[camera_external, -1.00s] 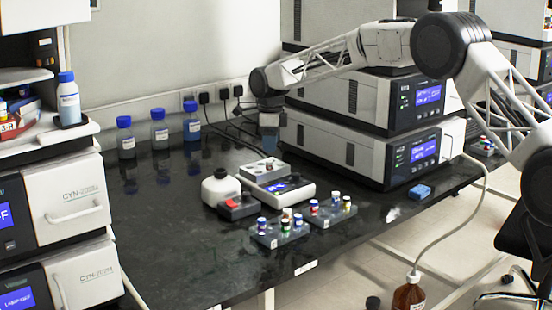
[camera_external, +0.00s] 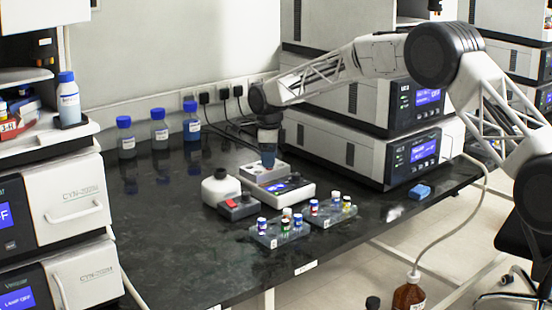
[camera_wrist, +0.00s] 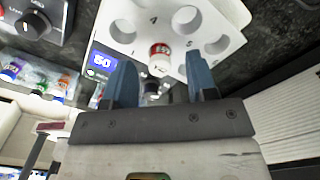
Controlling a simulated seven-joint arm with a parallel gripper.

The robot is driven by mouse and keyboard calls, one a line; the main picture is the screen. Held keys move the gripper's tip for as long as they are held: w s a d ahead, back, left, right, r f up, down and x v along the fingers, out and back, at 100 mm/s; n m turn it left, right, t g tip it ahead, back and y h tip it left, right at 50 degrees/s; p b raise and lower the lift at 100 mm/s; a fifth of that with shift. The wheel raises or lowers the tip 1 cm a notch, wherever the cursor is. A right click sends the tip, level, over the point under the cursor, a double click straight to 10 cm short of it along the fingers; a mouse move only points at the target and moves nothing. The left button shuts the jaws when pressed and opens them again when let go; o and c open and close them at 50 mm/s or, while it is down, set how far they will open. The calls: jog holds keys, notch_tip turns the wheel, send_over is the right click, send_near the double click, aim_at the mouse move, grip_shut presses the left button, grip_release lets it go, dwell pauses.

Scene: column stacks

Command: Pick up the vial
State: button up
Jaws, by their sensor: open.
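A vial (camera_wrist: 160,55) with a red and white cap stands in a hole of the pale holder block (camera_wrist: 125,14) in the wrist view. My gripper (camera_wrist: 161,78) is open, with its two blue fingers apart. The vial appears between and beyond the fingertips, with no visible contact. In the external view my gripper (camera_external: 268,165) points down just above the grey block (camera_external: 252,174) on the white device (camera_external: 292,190). The vial itself is hidden or too small to tell there.
Two small racks (camera_external: 280,235) of coloured-cap vials stand in front of the device. Stacked instruments (camera_external: 365,150) stand close on the right. Blue-capped bottles (camera_external: 159,130) stand at the back. The bench's front left is clear.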

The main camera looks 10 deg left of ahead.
jog(key=shift+f, duration=0.55)
jog(key=shift+c, duration=0.4)
grip_shut()
jog(key=shift+r, duration=0.2)
notch_tip(320, 180, up, 10)
jog(key=shift+f, duration=0.2)
dwell(0.7)
jog(key=shift+s, duration=0.1)
